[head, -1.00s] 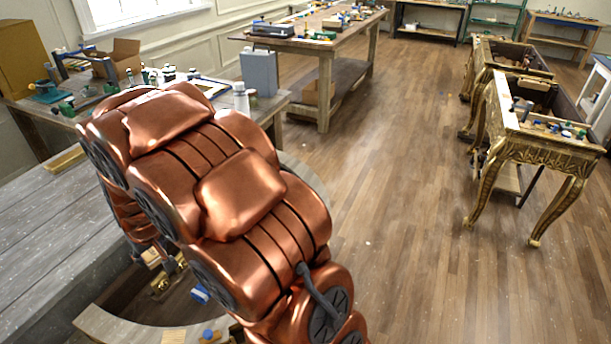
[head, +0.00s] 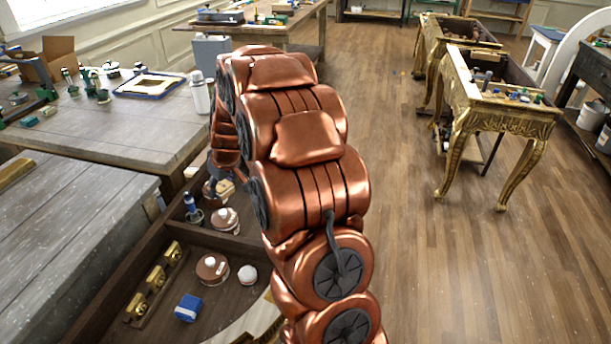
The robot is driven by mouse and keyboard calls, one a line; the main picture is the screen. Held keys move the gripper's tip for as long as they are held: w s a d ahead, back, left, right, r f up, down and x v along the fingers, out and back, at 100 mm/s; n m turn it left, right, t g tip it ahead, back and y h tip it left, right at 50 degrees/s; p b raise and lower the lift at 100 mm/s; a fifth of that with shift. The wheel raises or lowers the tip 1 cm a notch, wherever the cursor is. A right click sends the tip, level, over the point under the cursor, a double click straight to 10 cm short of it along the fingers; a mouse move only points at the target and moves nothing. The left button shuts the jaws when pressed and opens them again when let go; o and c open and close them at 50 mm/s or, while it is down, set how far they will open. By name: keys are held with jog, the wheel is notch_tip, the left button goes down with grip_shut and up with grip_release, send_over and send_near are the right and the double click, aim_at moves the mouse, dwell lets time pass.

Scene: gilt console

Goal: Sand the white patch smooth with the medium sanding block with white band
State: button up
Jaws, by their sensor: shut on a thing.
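My gripper (head: 217,186) shows only in part, at the left edge of my copper arm and over the dark recessed tray (head: 225,262). It is shut on a small tan block (head: 226,187), which seems to be the sanding block. The block is mostly hidden, and its white band and size cannot be made out. I cannot make out the white patch in this view. A pale curved slab edge (head: 256,318) shows at the bottom, partly behind my arm.
The tray holds round brown-and-white jars (head: 212,268), a blue block (head: 188,308), a dark blue-capped bottle (head: 192,207) and brass fittings (head: 157,278). A workbench (head: 130,130) stands behind. Gilt tables (head: 500,123) stand at the right, with open wooden floor (head: 400,230) between.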

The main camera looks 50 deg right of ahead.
jog(key=s+d+f+b, duration=0.2)
jog(key=s+d+f, duration=0.1)
jog(key=d, duration=0.9)
jog(key=s+d+f+n+b, duration=0.1)
jog(key=s+d+f, duration=0.3)
jog(key=d, duration=0.8)
jog(key=shift+s+d+b, duration=0.35)
jog(key=shift+s+b, duration=0.45)
jog(key=shift+s, duration=0.35)
